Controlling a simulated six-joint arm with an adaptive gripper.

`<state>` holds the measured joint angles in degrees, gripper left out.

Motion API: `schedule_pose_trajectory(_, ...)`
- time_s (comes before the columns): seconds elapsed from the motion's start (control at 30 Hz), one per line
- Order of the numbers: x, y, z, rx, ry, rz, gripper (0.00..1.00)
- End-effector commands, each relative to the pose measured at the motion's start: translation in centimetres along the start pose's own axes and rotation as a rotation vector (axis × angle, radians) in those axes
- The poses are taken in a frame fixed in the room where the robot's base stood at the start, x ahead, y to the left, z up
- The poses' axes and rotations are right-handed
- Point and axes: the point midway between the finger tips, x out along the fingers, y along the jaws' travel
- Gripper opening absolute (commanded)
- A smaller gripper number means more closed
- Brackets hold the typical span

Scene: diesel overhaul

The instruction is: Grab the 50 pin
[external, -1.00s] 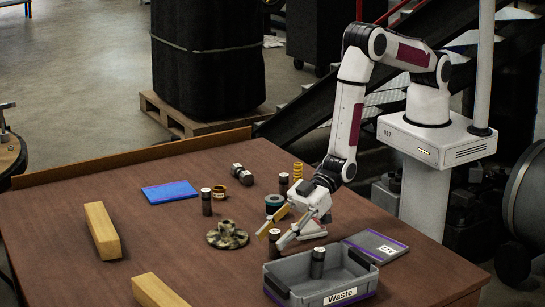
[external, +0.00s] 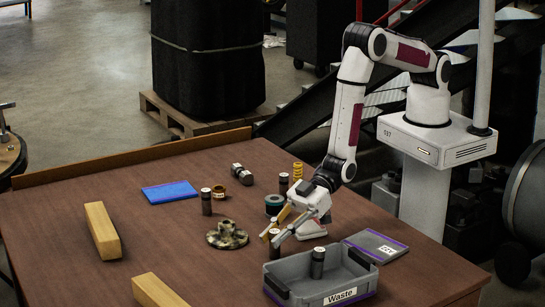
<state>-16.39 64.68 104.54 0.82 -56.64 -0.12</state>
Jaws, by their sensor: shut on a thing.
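My gripper (external: 269,239) reaches down and left over the table, its two fingers closed around a dark cylindrical pin (external: 274,236) with a pale top. The pin stands upright behind the waste bin, and the fingers partly hide it. Similar dark pins stand left of my gripper (external: 206,202), behind it (external: 283,183), and inside the grey bin (external: 318,263). The markings on the pin tops are too small to read, so I cannot tell which is the 50 pin.
The grey waste bin (external: 290,290) is just in front of my gripper. Wooden blocks (external: 102,231) lie left, with bare table between.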

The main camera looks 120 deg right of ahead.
Motion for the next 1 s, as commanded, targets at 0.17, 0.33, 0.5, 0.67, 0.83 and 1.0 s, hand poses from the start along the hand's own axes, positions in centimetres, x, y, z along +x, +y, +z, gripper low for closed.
schedule_pose_trajectory(0.17,-0.1,0.0,-0.3,0.0,0.002,0.0,0.0)
schedule_pose_trajectory(0.33,-0.4,0.0,-1.1,0.0,0.003,0.0,0.0)
schedule_pose_trajectory(0.5,-0.9,0.0,-2.5,0.0,0.004,0.0,0.0)
schedule_pose_trajectory(0.67,-1.6,0.0,-4.2,0.0,0.004,0.0,0.0)
schedule_pose_trajectory(0.83,-2.4,0.0,-6.2,-0.001,0.006,0.0,0.0)
schedule_pose_trajectory(1.0,-3.1,0.0,-7.8,-0.001,0.005,0.0,0.0)
